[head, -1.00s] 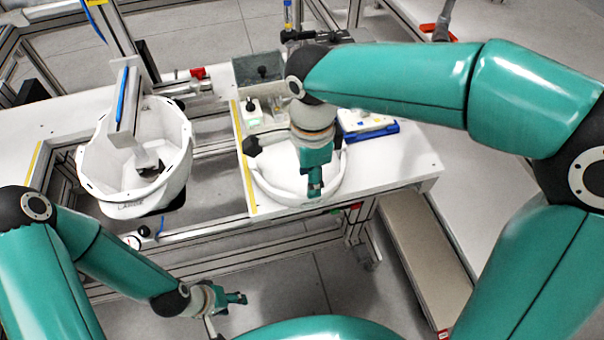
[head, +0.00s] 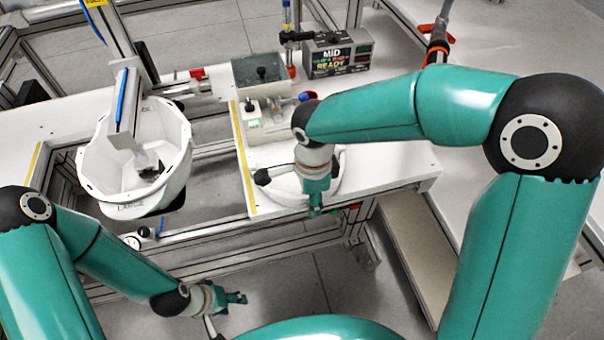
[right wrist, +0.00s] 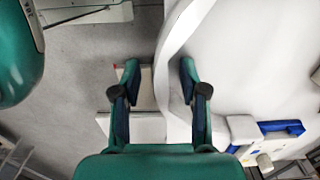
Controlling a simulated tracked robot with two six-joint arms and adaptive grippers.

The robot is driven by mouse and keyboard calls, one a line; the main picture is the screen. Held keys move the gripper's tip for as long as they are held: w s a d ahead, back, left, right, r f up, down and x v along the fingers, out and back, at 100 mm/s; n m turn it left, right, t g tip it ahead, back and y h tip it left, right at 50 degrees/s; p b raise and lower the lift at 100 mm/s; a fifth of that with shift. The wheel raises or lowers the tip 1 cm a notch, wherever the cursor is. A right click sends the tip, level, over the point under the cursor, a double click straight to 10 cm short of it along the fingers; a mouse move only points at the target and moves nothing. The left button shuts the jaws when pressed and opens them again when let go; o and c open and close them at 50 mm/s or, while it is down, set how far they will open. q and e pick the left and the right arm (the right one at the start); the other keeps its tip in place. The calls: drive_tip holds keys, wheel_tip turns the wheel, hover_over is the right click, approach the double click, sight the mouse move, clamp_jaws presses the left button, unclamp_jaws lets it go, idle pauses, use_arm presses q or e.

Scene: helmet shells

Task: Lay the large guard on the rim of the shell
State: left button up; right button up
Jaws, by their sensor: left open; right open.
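The white shell (head: 178,165), marked "LARGE" on its front, sits open side up at the left, with a grey bracket reaching into it. The large guard (head: 284,197) looks like a curved white band lying on the white bench at the right. My right arm hides part of it. My right gripper (head: 315,207) is open, pointing down at the guard's front. In the right wrist view, the white band (right wrist: 172,112) passes between the two open fingers (right wrist: 160,78), nearer the right one. My left gripper (head: 238,298) is open and empty, low in front of the bench.
A display box (head: 338,54) reading "MID READY" stands at the back of the bench. A gap separates the shell from the right bench.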

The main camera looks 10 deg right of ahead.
clamp_jaws()
drive_tip(key=shift+r, duration=0.1)
